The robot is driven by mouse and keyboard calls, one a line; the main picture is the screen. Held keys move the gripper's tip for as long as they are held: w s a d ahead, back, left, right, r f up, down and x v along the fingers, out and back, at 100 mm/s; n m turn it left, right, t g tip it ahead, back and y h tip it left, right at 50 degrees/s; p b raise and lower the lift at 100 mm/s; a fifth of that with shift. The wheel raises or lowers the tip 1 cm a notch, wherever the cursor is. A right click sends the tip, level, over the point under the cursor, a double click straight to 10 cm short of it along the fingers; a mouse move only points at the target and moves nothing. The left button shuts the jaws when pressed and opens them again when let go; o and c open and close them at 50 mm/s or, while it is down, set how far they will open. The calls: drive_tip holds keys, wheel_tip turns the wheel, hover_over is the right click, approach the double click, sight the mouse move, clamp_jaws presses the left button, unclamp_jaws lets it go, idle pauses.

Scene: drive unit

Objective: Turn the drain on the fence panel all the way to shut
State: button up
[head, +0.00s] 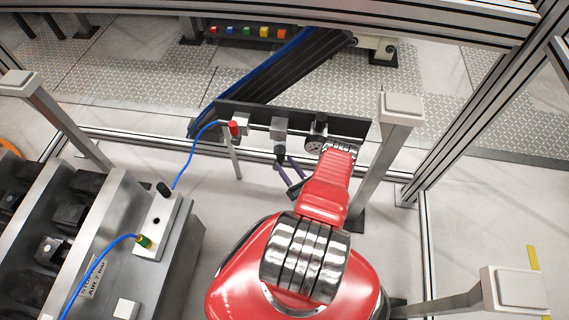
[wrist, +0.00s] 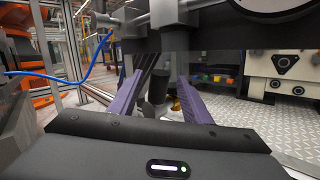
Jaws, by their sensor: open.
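The fence panel (head: 348,124) is a dark bar holding a row of small grey fittings. A grey block (head: 279,126) in its middle has a dark round part below it (head: 280,152), which looks like the drain. In the wrist view a dark cylinder (wrist: 158,86) hangs under the panel, between my fingers. My gripper (head: 287,162) has two purple fingers and is just below the block. In the wrist view my gripper (wrist: 159,82) is open, with a finger on each side of the cylinder. I cannot tell whether they touch it, nor the drain's turn position.
A red-capped fitting (head: 235,129) with a blue hose and a round gauge (head: 317,139) flank the block. A grey post (head: 385,150) stands close right of my arm. A metal machine (head: 170,260) is at left. A dark conveyor (head: 275,75) lies behind the panel.

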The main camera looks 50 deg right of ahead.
drive_tip(key=v, duration=0.6)
drive_tip(key=shift+s, duration=0.1)
